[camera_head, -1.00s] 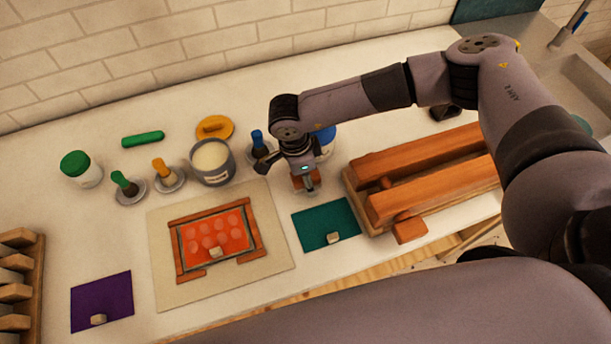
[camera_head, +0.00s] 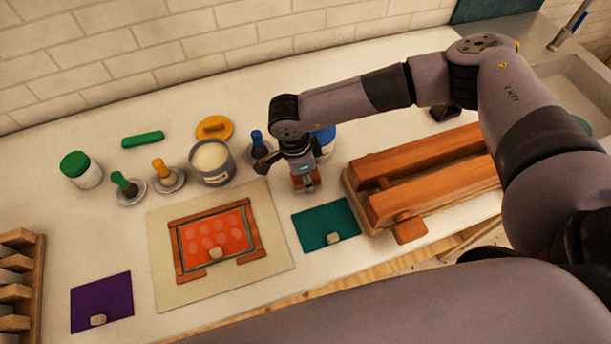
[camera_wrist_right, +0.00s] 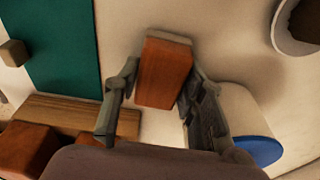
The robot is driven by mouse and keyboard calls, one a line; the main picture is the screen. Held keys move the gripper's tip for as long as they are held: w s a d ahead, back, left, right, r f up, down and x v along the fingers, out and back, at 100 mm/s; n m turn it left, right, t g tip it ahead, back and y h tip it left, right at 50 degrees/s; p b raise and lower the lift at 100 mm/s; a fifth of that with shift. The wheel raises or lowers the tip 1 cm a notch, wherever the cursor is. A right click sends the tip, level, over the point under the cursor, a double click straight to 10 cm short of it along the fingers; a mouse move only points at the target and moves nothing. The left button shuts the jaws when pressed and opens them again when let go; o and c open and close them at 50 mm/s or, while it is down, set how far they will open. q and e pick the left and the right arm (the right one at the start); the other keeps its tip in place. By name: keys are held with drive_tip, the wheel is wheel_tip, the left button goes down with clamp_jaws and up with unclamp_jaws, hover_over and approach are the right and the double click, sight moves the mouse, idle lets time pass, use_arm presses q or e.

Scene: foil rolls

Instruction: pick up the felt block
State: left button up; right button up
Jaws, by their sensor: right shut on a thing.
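The felt block (camera_head: 313,177), a small orange-brown rectangular block, is at the counter between the round tub and the green cloth. It also shows in the right wrist view (camera_wrist_right: 165,70), between the two fingers. My right gripper (camera_head: 306,184) points down over it and is shut on it, a finger on each long side; it also shows in the wrist view (camera_wrist_right: 159,80). The fingers partly hide the block in the head view. I cannot tell whether it touches the counter. My left gripper is not in view.
A green cloth (camera_head: 312,228) lies in front of the gripper. A wooden rack (camera_head: 355,207) with long brown pieces stands at right. A framed orange print (camera_head: 218,236) lies at left.

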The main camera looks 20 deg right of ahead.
drive_tip(key=shift+r, duration=0.1)
wheel_tip(320, 180, up, 20)
drive_tip(key=b, duration=0.5)
drive_tip(key=shift+b, duration=0.4)
drive_tip(key=o, duration=0.6)
drive_tip(key=c, duration=0.4)
